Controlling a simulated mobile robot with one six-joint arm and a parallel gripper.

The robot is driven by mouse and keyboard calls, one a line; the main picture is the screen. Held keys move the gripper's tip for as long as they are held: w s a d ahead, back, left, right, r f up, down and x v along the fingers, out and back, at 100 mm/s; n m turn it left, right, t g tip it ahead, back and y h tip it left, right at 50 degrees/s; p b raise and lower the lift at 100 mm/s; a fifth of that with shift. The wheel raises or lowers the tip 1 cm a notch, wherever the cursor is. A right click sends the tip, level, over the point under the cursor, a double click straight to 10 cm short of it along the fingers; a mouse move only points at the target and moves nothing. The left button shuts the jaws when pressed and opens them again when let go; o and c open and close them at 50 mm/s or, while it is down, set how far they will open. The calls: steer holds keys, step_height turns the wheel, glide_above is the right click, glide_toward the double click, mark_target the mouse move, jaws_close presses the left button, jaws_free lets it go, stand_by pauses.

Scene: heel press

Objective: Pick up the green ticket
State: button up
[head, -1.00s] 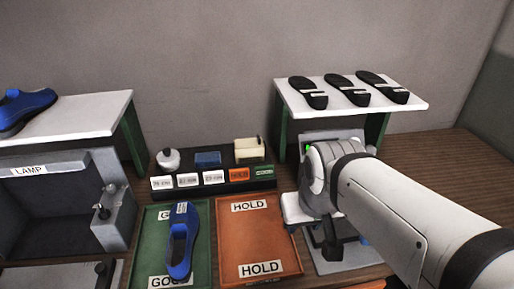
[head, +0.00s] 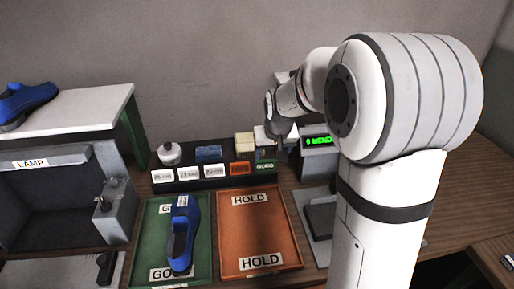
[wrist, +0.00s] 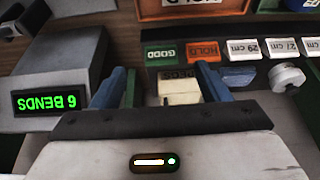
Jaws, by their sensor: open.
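The green ticket (head: 264,166), marked GOOD, stands at the right end of the row of cards on the dark rack. It also shows in the wrist view (wrist: 164,53), beside the orange HOLD ticket (wrist: 203,52). My gripper (head: 267,146) is open and empty, above the rack's right end and just behind the green ticket. In the wrist view the blue-tipped fingers (wrist: 164,80) are spread, with a cream box (wrist: 179,89) visible between them. The green ticket shows beyond that box, apart from the fingers. Contact with the box cannot be told.
White size cards (head: 189,173) fill the rack's left part; a white round bottle (head: 168,153) stands behind. In front lie a green tray (head: 148,215) holding a blue shoe (head: 181,240) and an empty orange tray (head: 236,232). A grey device (head: 318,143) reading "6 BENDS" stands right.

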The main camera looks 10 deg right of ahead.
glide_toward(265, 161)
step_height(265, 161, down, 3)
steer(key=shift+w+r+p+x, duration=0.15)
steer(key=shift+p+x, duration=0.3)
steer(key=shift+x, duration=0.8)
steer(key=shift+w+p+x, duration=0.25)
steer(key=shift+p+x, duration=0.2)
steer(key=shift+x, duration=0.85)
steer(key=shift+w+r+p+x, duration=0.1)
steer(key=shift+w+p+x, duration=0.25)
steer(key=shift+x, duration=0.9)
steer(key=shift+s, duration=0.1)
steer(key=shift+c, duration=0.2)
steer(key=c, duration=0.6)
